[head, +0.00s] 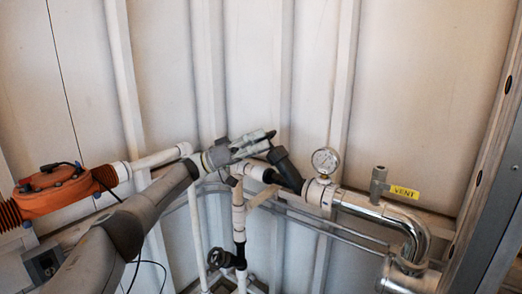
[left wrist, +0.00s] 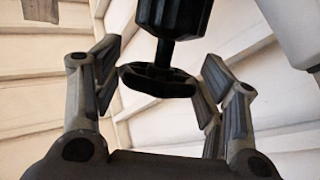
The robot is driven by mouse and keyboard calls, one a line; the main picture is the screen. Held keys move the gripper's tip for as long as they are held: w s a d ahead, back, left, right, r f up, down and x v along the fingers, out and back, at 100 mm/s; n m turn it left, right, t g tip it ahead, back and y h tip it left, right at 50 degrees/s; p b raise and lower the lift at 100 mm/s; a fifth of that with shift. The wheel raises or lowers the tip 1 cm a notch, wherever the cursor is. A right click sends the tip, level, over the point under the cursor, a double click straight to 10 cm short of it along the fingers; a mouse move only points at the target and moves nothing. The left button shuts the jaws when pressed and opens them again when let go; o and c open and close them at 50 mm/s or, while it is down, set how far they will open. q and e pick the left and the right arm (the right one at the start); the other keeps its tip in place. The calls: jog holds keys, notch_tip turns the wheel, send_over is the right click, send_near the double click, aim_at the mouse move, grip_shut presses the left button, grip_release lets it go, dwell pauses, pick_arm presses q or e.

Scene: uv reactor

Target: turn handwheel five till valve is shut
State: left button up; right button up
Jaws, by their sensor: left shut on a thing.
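In the left wrist view a black handwheel (left wrist: 157,82) sits on a black valve stem (left wrist: 172,20) that comes down from the top. No number shows on it. My left gripper (left wrist: 160,74) has its fingers at opposite sides of the wheel's rim and is shut on it. In the head view my left gripper (head: 258,142) lies against the upper end of a black slanted valve body (head: 286,168) on the pipe run. The wheel itself is mostly hidden there by the fingers. My right gripper is not in view.
An orange reactor housing (head: 50,190) stands at left. A pressure gauge (head: 325,161), a yellow VENT tag (head: 404,192) and a shiny bent pipe (head: 412,226) are to the right. Another dark valve (head: 222,258) sits low on a white vertical pipe (head: 239,212). A ribbed wall stands close behind.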

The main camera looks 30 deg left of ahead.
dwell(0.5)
pick_arm(q)
jog(key=o, duration=1)
jog(key=v, duration=0.7)
jog(key=shift+s+a+f, duration=0.1)
jog(key=shift+a+f, duration=0.05)
